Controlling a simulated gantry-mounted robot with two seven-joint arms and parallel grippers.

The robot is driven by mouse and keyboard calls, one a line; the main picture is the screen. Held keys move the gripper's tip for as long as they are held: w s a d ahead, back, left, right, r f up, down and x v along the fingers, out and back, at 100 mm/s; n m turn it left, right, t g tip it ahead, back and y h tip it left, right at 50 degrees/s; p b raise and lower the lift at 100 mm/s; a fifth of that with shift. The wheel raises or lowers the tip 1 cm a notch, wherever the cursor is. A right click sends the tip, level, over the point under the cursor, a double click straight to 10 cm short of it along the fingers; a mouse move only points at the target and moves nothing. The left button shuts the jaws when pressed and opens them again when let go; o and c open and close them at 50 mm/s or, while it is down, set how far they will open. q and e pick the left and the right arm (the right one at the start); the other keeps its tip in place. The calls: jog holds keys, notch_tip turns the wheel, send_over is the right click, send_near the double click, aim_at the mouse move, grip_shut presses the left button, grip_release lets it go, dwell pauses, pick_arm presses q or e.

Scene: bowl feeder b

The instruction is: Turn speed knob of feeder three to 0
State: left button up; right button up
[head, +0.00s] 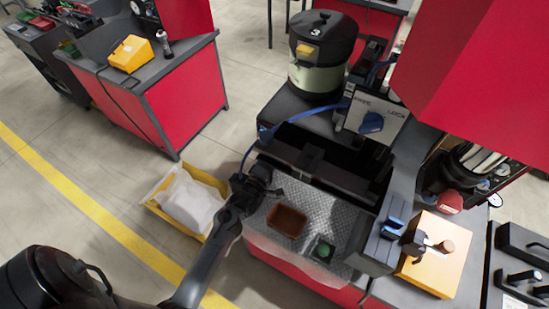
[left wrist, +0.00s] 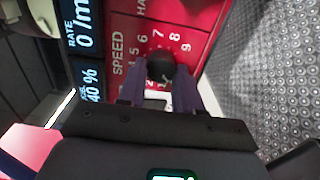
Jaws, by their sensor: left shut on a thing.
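In the left wrist view, a black round speed knob (left wrist: 161,64) sits on a red panel (left wrist: 190,18) with a white number scale beside it; 5 to 9 are readable. My left gripper (left wrist: 160,84) has its two fingers on either side of the knob and is shut on it. The fingers hide part of the scale and the knob's pointer. A display (left wrist: 87,55) beside the scale reads a rate of 0 and 40 %. In the head view, my left gripper (head: 259,180) is at the near left edge of the black machine; the knob cannot be made out there. My right gripper is not in view.
A brown tray (head: 287,221) and a small green tray (head: 323,250) lie on the metal plate. A yellow crate (head: 153,206) with a white bag stands on the floor at left. A lidded bowl (head: 318,77) and a blue-knobbed control box (head: 371,123) are behind.

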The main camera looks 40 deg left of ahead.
pick_arm(q)
jog(key=o, duration=1)
jog(key=shift+o, duration=0.2)
jog(key=s+d+p, duration=0.2)
jog(key=s+p, duration=0.4)
jog(key=s, duration=0.4)
jog(key=shift+s, duration=0.3)
